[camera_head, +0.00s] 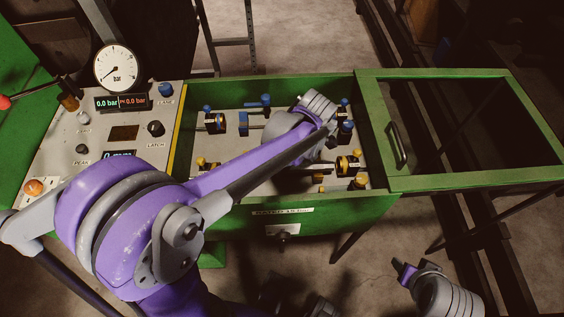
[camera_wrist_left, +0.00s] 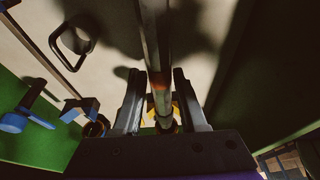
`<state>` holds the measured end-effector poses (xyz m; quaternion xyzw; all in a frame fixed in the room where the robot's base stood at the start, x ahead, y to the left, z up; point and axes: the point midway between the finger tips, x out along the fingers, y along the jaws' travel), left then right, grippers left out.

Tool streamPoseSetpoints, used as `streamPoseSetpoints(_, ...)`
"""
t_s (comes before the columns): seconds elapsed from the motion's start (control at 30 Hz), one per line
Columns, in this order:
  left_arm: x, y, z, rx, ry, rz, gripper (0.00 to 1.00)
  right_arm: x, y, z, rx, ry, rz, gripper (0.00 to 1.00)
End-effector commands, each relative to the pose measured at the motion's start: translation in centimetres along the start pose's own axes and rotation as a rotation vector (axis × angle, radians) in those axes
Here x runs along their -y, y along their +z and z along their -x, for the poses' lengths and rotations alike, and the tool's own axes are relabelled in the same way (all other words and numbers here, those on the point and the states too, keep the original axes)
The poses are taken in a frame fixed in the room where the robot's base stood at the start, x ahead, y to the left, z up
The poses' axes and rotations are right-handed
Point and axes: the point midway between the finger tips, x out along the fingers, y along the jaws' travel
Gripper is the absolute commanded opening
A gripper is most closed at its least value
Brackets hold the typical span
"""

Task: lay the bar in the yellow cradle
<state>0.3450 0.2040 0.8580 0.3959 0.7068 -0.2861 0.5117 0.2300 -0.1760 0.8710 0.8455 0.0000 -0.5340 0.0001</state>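My left gripper (camera_wrist_left: 160,88) is low inside the green tray in the head view, mostly hidden by my wrist. In the left wrist view its two fingers stand apart, one on each side of a grey bar (camera_wrist_left: 153,35), with gaps visible beside it. The bar's near end meets a yellow part (camera_wrist_left: 178,112) between the fingers; whether it rests in it is unclear. In the head view yellow cradle parts (camera_head: 347,163) stand at the tray's front right, others (camera_head: 206,165) at front left. My right gripper (camera_head: 405,270) is outside the tray, lower right; its opening is unclear.
Blue holders (camera_head: 213,122) stand along the tray's back. The green tray wall (camera_head: 330,212) surrounds the work. A green-framed guard with a handle (camera_head: 396,145) is on the right. A control panel with a pressure gauge (camera_head: 117,68) is on the left.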

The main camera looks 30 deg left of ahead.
Motion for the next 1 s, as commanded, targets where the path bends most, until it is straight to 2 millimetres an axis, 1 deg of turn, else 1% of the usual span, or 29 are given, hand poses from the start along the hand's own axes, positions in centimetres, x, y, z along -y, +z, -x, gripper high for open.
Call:
streamPoseSetpoints(0.03,0.0,0.0,0.0,0.000,0.000,0.000,0.52,0.0,0.0,0.0,0.000,0.000,0.000,0.61)
streamPoseSetpoints(0.13,0.0,0.0,0.0,0.000,0.000,0.000,0.70,0.0,0.0,0.0,0.000,0.000,0.000,0.61)
streamPoseSetpoints(0.4,0.0,0.1,0.0,0.001,0.000,0.000,0.70,0.0,0.0,0.0,0.000,0.000,0.000,0.61)
streamPoseSetpoints(0.53,0.0,0.0,0.7,0.001,0.000,-0.001,0.70,0.0,-0.1,0.1,0.000,0.000,0.000,0.61)
streamPoseSetpoints(0.67,0.0,0.0,2.8,0.001,0.000,-0.001,0.70,0.0,-0.2,0.3,-0.001,0.000,0.000,0.61)
streamPoseSetpoints(0.9,0.0,0.0,7.8,0.001,0.001,-0.001,0.70,0.0,-0.5,0.8,-0.003,0.000,0.000,0.61)
streamPoseSetpoints(1.0,0.0,0.0,9.2,0.001,0.000,-0.001,0.70,0.0,-0.6,0.9,-0.004,0.000,0.000,0.61)
